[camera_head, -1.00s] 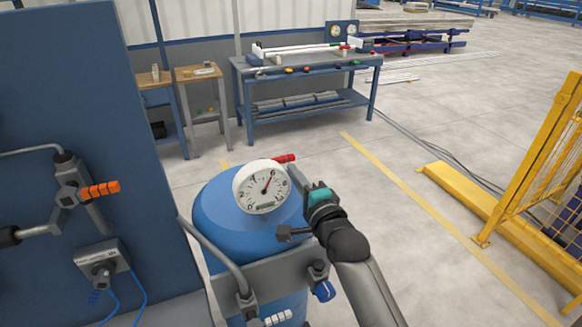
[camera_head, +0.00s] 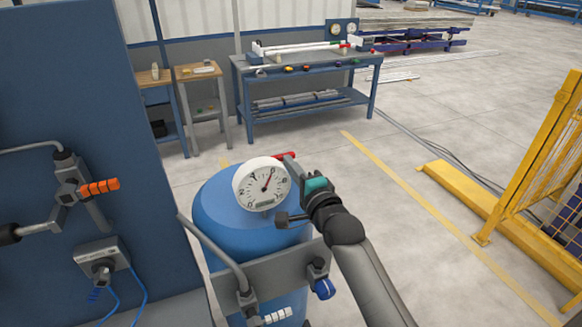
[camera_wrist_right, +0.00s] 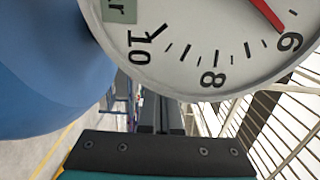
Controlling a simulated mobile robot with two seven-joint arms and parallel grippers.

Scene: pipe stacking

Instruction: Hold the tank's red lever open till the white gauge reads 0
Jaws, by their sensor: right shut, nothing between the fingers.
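The blue tank (camera_head: 225,215) stands upright in the middle of the head view. On its top is the round white gauge (camera_head: 256,188), which also shows upside down and close up in the right wrist view (camera_wrist_right: 215,60). Its red needle points close to the 6. The red lever (camera_head: 284,155) sticks out behind the gauge. My right gripper (camera_head: 291,164) is shut and empty, with its fingertips close to the lever at the gauge's right. I cannot tell whether they touch it. Its fingers (camera_wrist_right: 155,115) reach under the gauge rim in the wrist view. My left gripper is out of view.
A blue panel (camera_head: 70,130) with an orange-handled valve (camera_head: 99,187) stands on the left. A metal bracket (camera_head: 275,277) with a blue knob (camera_head: 324,289) crosses the tank's front. A workbench (camera_head: 300,66) stands behind. A yellow fence (camera_head: 540,165) is on the right, with clear floor between.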

